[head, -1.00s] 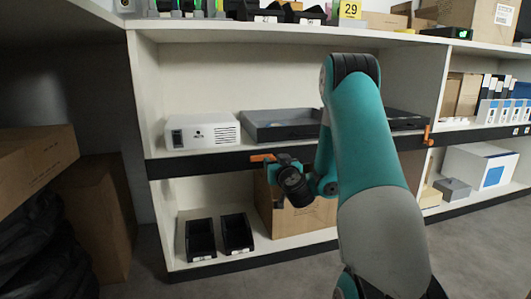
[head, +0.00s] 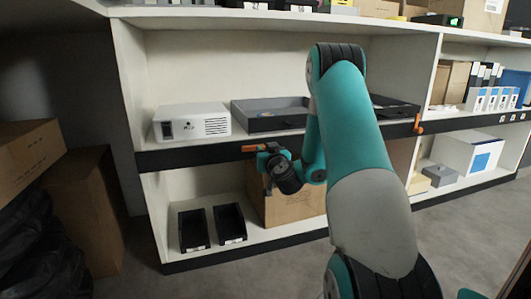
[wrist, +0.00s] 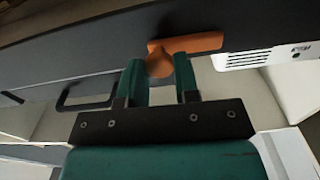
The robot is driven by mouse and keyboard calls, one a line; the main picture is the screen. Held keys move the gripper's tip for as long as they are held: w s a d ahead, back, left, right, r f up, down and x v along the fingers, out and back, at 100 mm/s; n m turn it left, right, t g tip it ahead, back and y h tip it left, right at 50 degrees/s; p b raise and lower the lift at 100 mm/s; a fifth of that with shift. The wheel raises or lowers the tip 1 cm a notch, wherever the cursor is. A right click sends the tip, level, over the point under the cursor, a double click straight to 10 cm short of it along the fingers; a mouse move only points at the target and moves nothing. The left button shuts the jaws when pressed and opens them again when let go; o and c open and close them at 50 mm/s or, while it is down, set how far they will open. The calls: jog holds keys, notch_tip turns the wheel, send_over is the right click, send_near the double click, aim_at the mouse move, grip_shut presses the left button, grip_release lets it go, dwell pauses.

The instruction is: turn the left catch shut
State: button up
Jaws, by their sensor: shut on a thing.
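The left catch (head: 254,148) is a small orange lever on the black front edge of the middle shelf. Its arm points left, along the edge, in the head view. In the wrist view, which is upside down, the catch (wrist: 190,44) has its arm to the right and a rounded hub between my fingers. My gripper (wrist: 158,65) is shut on the hub, with one teal finger on each side. In the head view my gripper (head: 266,157) is at the catch's right end and partly covers it. The right catch (head: 418,124) is orange and hangs roughly upright.
A white projector (head: 192,122) and a grey tray (head: 268,116) stand on the shelf above the edge. Below are two black bins (head: 212,228) and a cardboard box (head: 290,207). Cartons (head: 85,205) stand at the left. The floor in front is clear.

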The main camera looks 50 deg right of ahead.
jog(key=shift+s+f+m, duration=0.1)
jog(key=shift+f+m, duration=0.05)
jog(key=shift+m, duration=4.25)
jog(key=shift+f+m, duration=0.1)
jog(key=shift+m, duration=4.3)
jog(key=o, duration=0.9)
jog(key=shift+d, duration=0.1)
